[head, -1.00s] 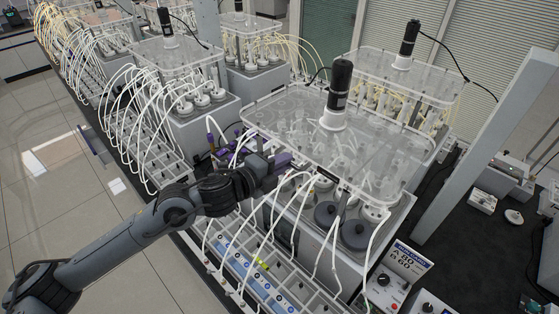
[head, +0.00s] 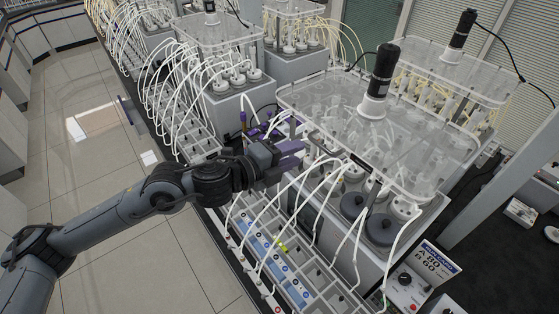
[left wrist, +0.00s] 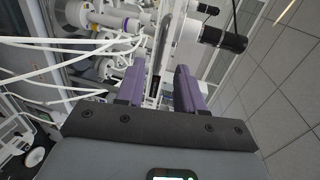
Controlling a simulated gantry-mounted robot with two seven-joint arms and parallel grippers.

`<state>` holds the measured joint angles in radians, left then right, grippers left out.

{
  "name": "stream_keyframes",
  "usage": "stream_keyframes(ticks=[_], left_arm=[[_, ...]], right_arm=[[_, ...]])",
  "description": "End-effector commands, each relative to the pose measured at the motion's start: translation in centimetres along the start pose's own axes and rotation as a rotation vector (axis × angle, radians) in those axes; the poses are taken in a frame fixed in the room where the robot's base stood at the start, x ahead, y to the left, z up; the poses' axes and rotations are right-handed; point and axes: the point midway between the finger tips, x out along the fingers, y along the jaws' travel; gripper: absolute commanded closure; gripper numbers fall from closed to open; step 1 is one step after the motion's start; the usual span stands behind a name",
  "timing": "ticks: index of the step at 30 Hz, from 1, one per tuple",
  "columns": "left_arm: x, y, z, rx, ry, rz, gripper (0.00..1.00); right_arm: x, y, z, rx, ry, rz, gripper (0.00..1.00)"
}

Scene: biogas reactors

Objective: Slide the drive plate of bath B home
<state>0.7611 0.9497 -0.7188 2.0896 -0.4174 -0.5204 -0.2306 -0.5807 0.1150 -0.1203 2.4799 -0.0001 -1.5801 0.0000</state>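A clear drive plate (head: 345,125) with an upright black motor (head: 381,72) lies over the nearest grey bath (head: 345,235). I see no letter on this bath. A bar handle (head: 322,141) is at the plate's left edge. My left gripper (head: 298,154) is beside that edge, near the handle, its purple fingers pointing right. In the left wrist view the fingers of my left gripper (left wrist: 158,85) are apart, with an open gap between them. A grey bar (left wrist: 161,38) shows ahead of the gap; contact cannot be told. My right gripper is not in view.
White tubes (head: 320,185) loop from the bath to a rack (head: 265,250) in front, close under my left arm. A control box (head: 420,280) reading A 80, B 60 stands at right. Other baths with clear plates (head: 210,32) stand behind. The floor at left is clear.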

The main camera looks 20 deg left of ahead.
Motion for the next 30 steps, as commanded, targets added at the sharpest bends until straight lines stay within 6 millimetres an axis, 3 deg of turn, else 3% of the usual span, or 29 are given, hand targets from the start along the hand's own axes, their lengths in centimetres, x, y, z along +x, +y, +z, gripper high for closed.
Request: stream_keyframes(ticks=[3,9,25,30], left_arm=[[-1.8,0.2,0.0,0.003,-0.001,0.001,0.63],[-3.4,0.1,0.0,0.001,0.000,0.000,0.63],[-3.6,0.1,-0.1,-0.001,0.001,0.002,0.63],[-3.5,2.2,-0.7,-0.030,0.012,0.046,0.63]], right_arm=[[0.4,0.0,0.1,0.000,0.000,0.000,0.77],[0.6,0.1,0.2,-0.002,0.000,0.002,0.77],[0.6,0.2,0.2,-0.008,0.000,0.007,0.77],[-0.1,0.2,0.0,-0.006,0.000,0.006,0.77]])
